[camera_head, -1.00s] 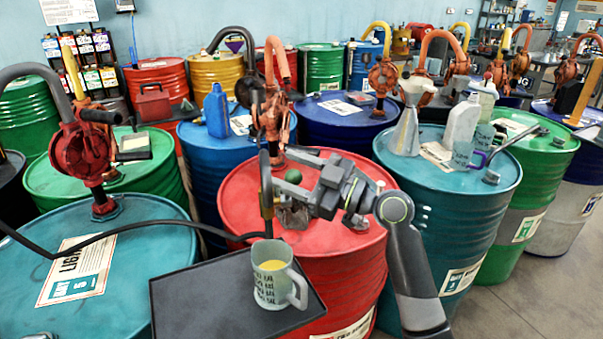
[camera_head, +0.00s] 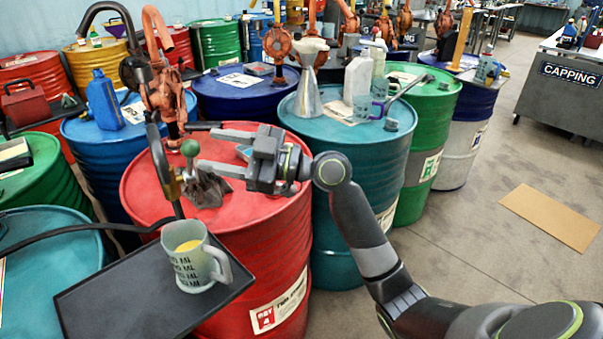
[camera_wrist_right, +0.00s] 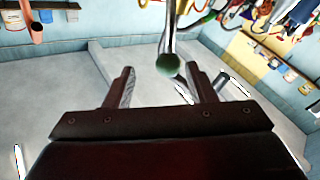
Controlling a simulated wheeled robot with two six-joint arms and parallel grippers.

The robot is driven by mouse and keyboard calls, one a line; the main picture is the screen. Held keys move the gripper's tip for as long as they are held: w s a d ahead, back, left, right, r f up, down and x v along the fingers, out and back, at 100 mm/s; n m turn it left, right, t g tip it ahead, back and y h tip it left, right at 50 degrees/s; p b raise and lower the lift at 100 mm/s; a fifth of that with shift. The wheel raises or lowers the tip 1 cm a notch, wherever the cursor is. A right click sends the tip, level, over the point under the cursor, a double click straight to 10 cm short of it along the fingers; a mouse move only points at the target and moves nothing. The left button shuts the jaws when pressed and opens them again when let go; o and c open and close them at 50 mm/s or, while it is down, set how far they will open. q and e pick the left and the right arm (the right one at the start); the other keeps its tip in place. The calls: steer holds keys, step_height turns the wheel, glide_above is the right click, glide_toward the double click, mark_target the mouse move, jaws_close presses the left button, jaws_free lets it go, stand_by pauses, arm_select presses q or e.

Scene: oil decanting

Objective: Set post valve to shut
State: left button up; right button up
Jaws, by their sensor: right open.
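The post valve (camera_head: 171,184) is a brass-coloured body on a dark upright pipe at the red drum's near left edge. Its lever ends in a green ball knob (camera_head: 190,148), which points to the right of the post. My right gripper (camera_head: 203,150) is open, its fingers pointing left, with the knob at the fingertips. In the right wrist view the green knob (camera_wrist_right: 168,64) shows between the spread fingertips, apart from both. A grey-green mug (camera_head: 192,262) with yellow liquid stands below the post. My left gripper is out of view.
The mug stands on a dark tray (camera_head: 95,304) in front of the red drum (camera_head: 270,240). An orange hand pump (camera_head: 165,95) and a crumpled grey rag (camera_head: 208,188) are close to the gripper. A teal drum (camera_head: 335,135) with bottles stands to the right.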

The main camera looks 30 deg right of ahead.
steer(key=f+b+v, duration=0.1)
steer(key=b+v, duration=1.1)
steer(key=v, duration=0.2)
stand_by(0.9)
steer(key=shift+w+d+f, duration=0.1)
steer(key=shift+w, duration=0.05)
